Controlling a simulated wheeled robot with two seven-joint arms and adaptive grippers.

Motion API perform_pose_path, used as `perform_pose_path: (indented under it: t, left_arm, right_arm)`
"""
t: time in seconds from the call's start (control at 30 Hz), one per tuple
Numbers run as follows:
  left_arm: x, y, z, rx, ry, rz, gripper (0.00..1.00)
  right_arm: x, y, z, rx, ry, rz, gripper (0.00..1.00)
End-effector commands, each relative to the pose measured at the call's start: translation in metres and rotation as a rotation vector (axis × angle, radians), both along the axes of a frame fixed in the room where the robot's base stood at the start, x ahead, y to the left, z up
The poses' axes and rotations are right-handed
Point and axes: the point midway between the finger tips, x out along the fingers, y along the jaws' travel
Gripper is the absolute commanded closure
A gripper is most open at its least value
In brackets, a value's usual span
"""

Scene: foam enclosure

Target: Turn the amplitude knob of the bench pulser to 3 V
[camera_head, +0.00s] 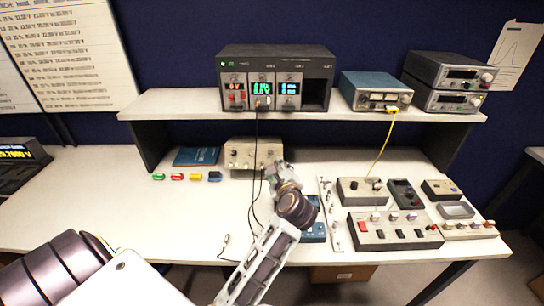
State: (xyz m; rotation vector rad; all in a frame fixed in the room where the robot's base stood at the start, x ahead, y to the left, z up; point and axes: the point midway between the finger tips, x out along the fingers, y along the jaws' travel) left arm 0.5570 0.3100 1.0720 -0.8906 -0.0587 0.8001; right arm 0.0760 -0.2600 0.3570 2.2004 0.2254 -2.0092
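A beige box with knobs on its front (240,155) stands on the bench below the shelf; it looks like the bench pulser. Its labels and knob settings are too small to read, so I cannot tell which knob is the amplitude one. My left gripper (273,178) is at the lower right of this box's front and hides part of it. Its fingers are small and partly hidden by the wrist, so I cannot tell whether they are open or touching a knob. My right gripper is out of view.
Small coloured blocks (177,177) lie to the left. Control boxes (395,235) crowd the right. The bench's left front is clear.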

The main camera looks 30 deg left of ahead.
Motion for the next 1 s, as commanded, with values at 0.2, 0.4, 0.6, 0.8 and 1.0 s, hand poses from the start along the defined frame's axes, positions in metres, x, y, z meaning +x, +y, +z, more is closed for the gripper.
perform_pose_path:
  t: [0.2,0.4,0.6,0.8,1.0]
  left_arm:
    - [0.007,0.006,-0.002,0.002,0.0,0.0,0.61]
    - [0.021,0.019,-0.006,0.005,-0.001,0.0,0.61]
    - [0.038,0.035,-0.012,0.005,0.001,0.0,0.61]
    - [0.055,0.049,-0.019,0.005,0.001,-0.001,0.61]
    - [0.071,0.064,-0.025,0.006,0.001,-0.001,0.61]
  right_arm:
    - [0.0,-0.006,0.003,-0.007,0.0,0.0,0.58]
    - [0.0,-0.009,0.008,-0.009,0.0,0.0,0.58]
    - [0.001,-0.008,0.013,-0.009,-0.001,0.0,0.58]
    - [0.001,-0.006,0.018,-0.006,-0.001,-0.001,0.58]
    - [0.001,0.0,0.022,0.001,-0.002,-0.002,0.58]
